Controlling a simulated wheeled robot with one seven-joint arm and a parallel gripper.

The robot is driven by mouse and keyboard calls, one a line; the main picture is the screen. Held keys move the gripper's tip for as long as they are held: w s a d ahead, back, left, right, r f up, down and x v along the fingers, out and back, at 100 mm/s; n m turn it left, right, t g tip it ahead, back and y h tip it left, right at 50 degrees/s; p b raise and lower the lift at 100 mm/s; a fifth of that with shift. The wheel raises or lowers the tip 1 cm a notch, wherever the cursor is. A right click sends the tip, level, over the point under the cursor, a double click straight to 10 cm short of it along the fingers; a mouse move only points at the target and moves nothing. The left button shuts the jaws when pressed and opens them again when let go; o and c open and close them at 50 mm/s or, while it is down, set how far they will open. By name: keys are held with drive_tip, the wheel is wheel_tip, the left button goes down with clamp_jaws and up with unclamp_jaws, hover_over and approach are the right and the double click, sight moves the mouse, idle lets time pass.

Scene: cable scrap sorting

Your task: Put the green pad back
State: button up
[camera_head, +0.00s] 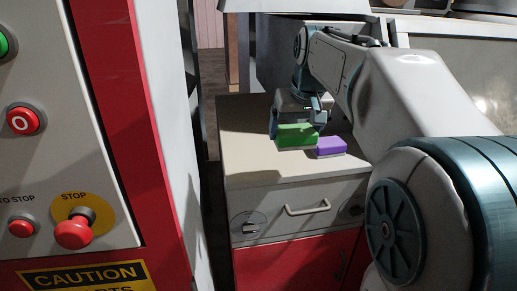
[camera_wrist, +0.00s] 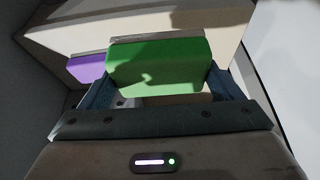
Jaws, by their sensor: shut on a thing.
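The green pad (camera_head: 297,136) is a small block with a green face and a grey layer along one side. My gripper (camera_head: 298,122) is shut on it, over the top of a low cabinet (camera_head: 250,165). In the wrist view the green pad (camera_wrist: 160,70) sits between my two fingers (camera_wrist: 160,95). I cannot tell whether its underside touches the cabinet top. A purple pad (camera_head: 331,146) lies on the cabinet top just right of the green pad; it also shows in the wrist view (camera_wrist: 87,68) at the left.
A red and grey machine panel (camera_head: 120,120) with a red stop button (camera_head: 73,232) stands close on the left. The cabinet has a drawer handle (camera_head: 307,208) on its front. The cabinet top is bare left of the green pad.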

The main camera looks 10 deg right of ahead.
drive_tip(key=shift+w+r, duration=0.15)
drive_tip(key=w+a+f, duration=0.1)
drive_tip(key=w+f, duration=0.1)
drive_tip(key=w, duration=0.1)
drive_tip(key=w+a+f+p, duration=0.1)
drive_tip(key=w+a+f, duration=0.1)
drive_tip(key=w, duration=0.2)
drive_tip(key=w+a+f, duration=0.1)
drive_tip(key=w+f, duration=0.1)
drive_tip(key=w, duration=0.1)
drive_tip(key=shift+w+a+f, duration=0.15)
drive_tip(key=shift+a+f, duration=0.2)
drive_tip(key=shift+a, duration=0.05)
drive_tip(key=shift+f, duration=2.1)
drive_tip(key=o, duration=0.7)
drive_tip(key=shift+r, duration=0.1)
drive_tip(key=v, duration=1.2)
drive_tip(key=s+f+g, duration=0.1)
drive_tip(key=s+f, duration=0.8)
drive_tip(key=s, duration=0.4)
drive_tip(key=s+f, duration=0.9)
drive_tip(key=s, duration=0.4)
drive_tip(key=shift+s+a+g+p, duration=0.15)
drive_tip(key=shift+s+g+p, duration=0.15)
drive_tip(key=shift+g, duration=0.1)
